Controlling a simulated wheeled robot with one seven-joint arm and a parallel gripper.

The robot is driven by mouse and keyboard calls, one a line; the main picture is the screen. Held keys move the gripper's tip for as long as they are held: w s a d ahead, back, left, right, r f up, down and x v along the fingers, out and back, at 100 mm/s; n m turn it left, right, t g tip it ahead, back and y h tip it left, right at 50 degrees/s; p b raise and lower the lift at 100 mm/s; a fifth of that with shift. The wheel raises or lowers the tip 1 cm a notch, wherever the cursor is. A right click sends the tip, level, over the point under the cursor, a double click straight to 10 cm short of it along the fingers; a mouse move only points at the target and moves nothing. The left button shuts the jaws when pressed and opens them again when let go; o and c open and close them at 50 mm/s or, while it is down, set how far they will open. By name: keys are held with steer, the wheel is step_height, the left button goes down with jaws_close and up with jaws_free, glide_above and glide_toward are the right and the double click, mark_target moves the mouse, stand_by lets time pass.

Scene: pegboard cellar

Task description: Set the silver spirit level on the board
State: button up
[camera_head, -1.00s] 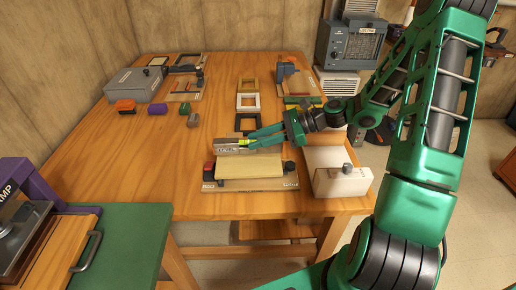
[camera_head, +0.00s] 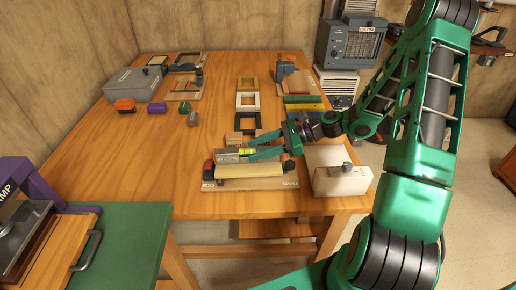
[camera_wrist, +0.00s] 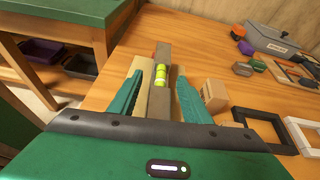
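The silver spirit level (camera_head: 231,156), with a yellow-green vial, lies level along the back side of a tan block on the board (camera_head: 250,186). Its underside is hidden behind the block in the head view, so I cannot see its contact with the board. In the wrist view the level (camera_wrist: 158,104) runs away between my fingers, beside the tan block (camera_wrist: 142,98). My gripper (camera_head: 250,149) is open. Its fingers are spread around the level with visible gaps, still low near the vial; it also shows in the wrist view (camera_wrist: 162,82).
The board carries a red piece (camera_head: 208,169) at its left end and a dark knob (camera_head: 289,167) at its right. A small wooden block (camera_head: 234,138) stands just behind the level. A white block (camera_head: 342,181) is to the right. The left middle of the table is clear.

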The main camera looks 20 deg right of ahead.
steer(key=shift+r, duration=0.3)
steer(key=v, duration=1.2)
steer(key=s+d+r+n+g+h, duration=0.1)
steer(key=s+d+r+n+h, duration=0.1)
steer(key=s, duration=0.7)
steer(key=s+d+r+n+g+h, duration=0.2)
steer(key=s+r+n+h, duration=0.2)
steer(key=s, duration=0.5)
steer(key=s+d+r+n+g+h, duration=0.1)
steer(key=s+d+r+n+h, duration=0.2)
steer(key=s+n+h, duration=0.3)
steer(key=s+n, duration=0.2)
steer(key=s, duration=0.2)
steer(key=shift+h, duration=0.4)
steer(key=shift+d+r, duration=0.1)
steer(key=shift+w+f, duration=0.25)
steer(key=shift+w, duration=0.4)
